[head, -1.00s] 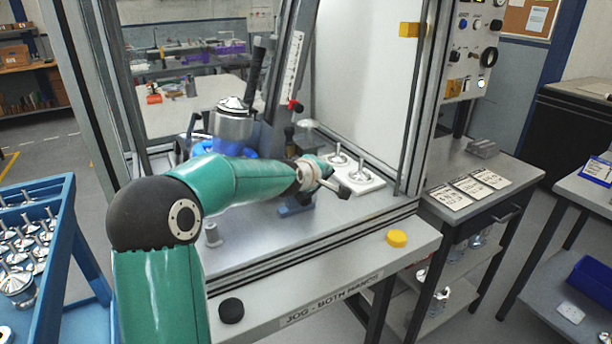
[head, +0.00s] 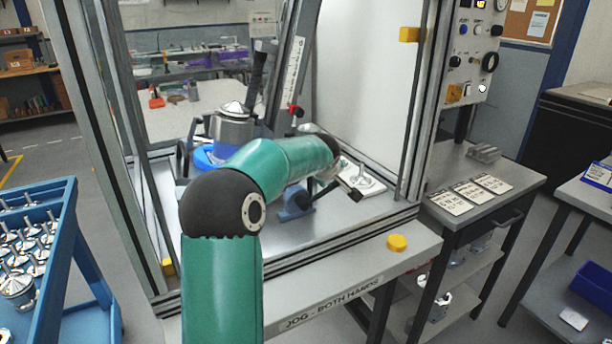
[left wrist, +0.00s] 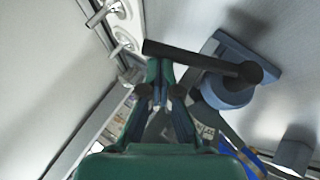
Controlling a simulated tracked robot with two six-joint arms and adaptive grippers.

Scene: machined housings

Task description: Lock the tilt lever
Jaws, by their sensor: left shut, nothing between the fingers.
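In the left wrist view a dark bar lever (left wrist: 195,55) runs out from a round blue-grey hub (left wrist: 228,92) on a bracket; I take it for the tilt lever. Its blue bracket (head: 294,207) stands on the enclosure floor in the head view, partly behind my arm. My left gripper (left wrist: 160,68) is shut and empty. Its fingertips are just beside the lever's free end in the picture; I cannot tell whether they touch. In the head view my arm hides most of the fingers. My right gripper is not in view.
A metal housing (head: 232,125) sits on a blue holder at the left of the enclosure. A white block with metal parts (head: 368,184) lies right of the bracket. Enclosure posts (head: 416,110) flank the opening. A yellow button (head: 397,243) is on the front ledge.

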